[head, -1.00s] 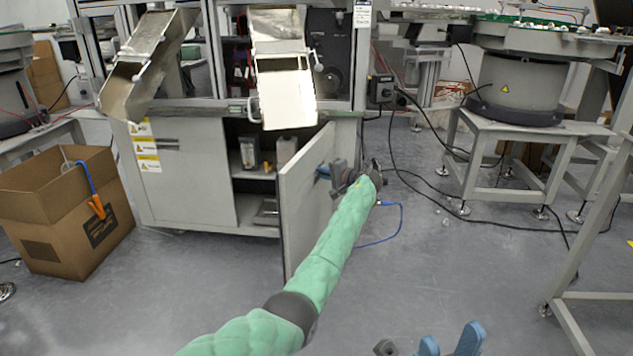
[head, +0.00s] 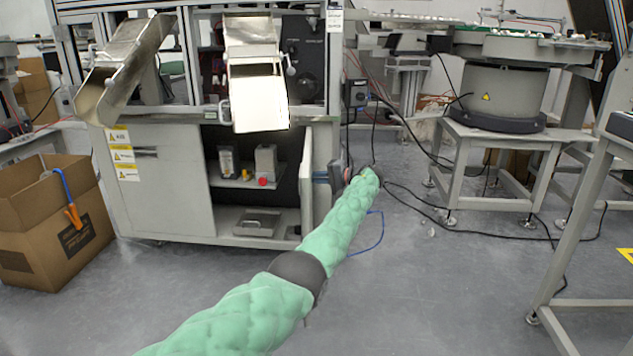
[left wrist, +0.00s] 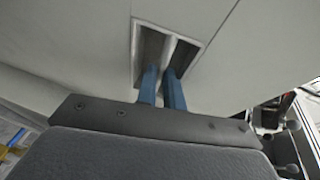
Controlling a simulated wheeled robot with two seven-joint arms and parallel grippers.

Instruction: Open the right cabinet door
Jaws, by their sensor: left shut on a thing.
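The right cabinet door (head: 307,190) stands swung wide open and shows almost edge-on in the head view, to the right of the open compartment. My left gripper (head: 322,177) is at the door's outer face, partly hidden by my own wrist. In the left wrist view, the blue fingers of my left gripper (left wrist: 163,86) reach into the recessed handle (left wrist: 168,45) in the grey door panel (left wrist: 75,40) and are shut on its bar. My right gripper is not in view.
The open compartment holds a shelf (head: 240,183) with small devices and a red button (head: 262,182). The left cabinet door (head: 170,190) is closed. A cardboard box (head: 35,255) stands at left, a feeder table (head: 500,140) at right. Floor (head: 420,290) in front is clear.

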